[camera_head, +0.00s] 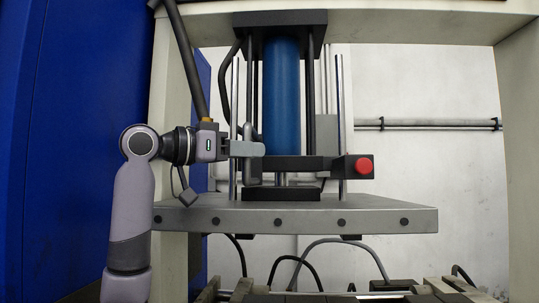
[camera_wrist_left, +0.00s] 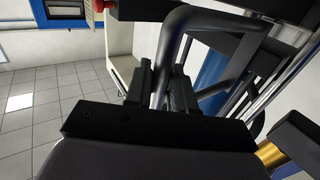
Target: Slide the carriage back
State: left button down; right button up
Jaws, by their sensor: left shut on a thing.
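The press carriage (camera_head: 282,167) is a dark block below a blue cylinder (camera_head: 281,96), with a red button (camera_head: 364,166) on its right end. A dark bar handle (camera_head: 249,169) stands at the carriage's left side. My left gripper (camera_head: 256,148) comes in from the left and is shut on the handle. In the left wrist view the thick looped handle (camera_wrist_left: 187,24) passes between the fingers (camera_wrist_left: 163,90). The fingers partly hide the handle. My right gripper is in neither view.
A grey plate (camera_head: 300,217) with bolts along its front edge lies under the carriage. Vertical rods stand around the cylinder. Pale frame posts (camera_head: 519,150) flank the press, and a blue panel (camera_head: 80,120) is at the left. Cables hang below the plate.

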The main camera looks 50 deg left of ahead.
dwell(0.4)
pick_arm(q)
jog(key=c, duration=1.1)
grip_release()
jog(key=shift+s+a, duration=0.15)
jog(key=s+b, duration=0.1)
jog(key=s, duration=0.6)
jog(key=shift+s+a, duration=0.15)
jog(key=shift+a, duration=0.3)
